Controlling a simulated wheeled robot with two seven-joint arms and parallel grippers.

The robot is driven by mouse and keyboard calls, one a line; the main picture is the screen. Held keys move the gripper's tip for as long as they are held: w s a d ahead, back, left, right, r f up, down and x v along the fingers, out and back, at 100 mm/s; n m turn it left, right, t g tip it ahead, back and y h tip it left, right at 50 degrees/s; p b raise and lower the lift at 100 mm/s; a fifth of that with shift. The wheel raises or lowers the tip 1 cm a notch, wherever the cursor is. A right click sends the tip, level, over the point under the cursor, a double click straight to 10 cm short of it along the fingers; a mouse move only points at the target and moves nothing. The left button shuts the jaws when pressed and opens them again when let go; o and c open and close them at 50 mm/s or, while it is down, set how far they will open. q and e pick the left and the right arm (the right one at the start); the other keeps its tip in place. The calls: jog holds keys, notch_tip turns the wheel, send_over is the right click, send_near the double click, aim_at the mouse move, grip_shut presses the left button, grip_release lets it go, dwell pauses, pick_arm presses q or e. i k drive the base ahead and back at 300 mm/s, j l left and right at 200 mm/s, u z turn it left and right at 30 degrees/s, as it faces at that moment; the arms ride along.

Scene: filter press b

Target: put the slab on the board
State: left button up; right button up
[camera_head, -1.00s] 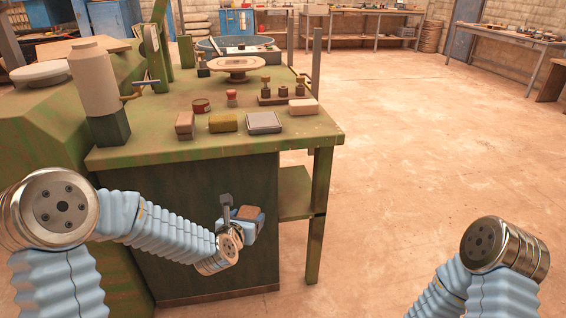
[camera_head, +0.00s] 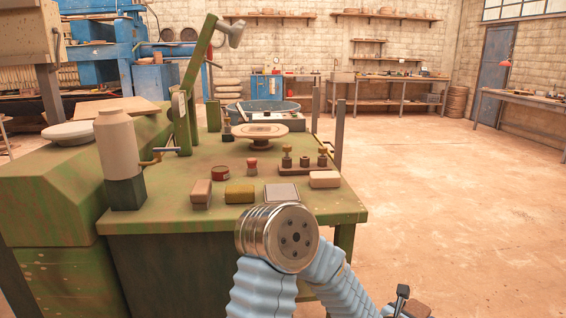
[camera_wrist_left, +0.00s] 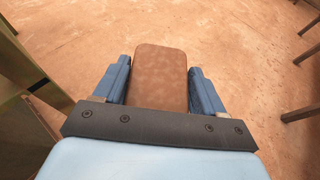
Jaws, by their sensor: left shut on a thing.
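A brown slab (camera_wrist_left: 160,75) is between the blue fingers of my left gripper (camera_wrist_left: 162,92) in the left wrist view, over bare floor. In the head view the left gripper (camera_head: 404,300) is at the bottom edge, right of the green table and below its top. Part of the slab (camera_head: 416,309) shows there; the rest is cut off. A round board (camera_head: 259,131) stands on a pedestal toward the back of the table. A flat tan board (camera_head: 105,107) lies on the green machine at the left. I cannot tell which board the task means. My right gripper is out of view.
The green table (camera_head: 170,219) carries several blocks along its front, a red tin (camera_head: 220,173), a stamp (camera_head: 252,167) and a small rack (camera_head: 300,168). A tall cream canister (camera_head: 122,150) with a crank is at left. Floor (camera_head: 450,210) to the right is clear.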

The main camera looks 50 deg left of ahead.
aim_at(260, 129)
jog(key=i, duration=2.45)
jog(key=i+u, duration=0.15)
jog(key=i, duration=0.35)
jog(key=i+l+u, duration=0.15)
jog(key=i, duration=0.35)
jog(key=i+l+u, duration=0.15)
jog(key=i, duration=0.3)
jog(key=i+l+u, duration=0.1)
jog(key=i+l, duration=0.2)
jog(key=i, duration=0.2)
jog(key=u, duration=2.45)
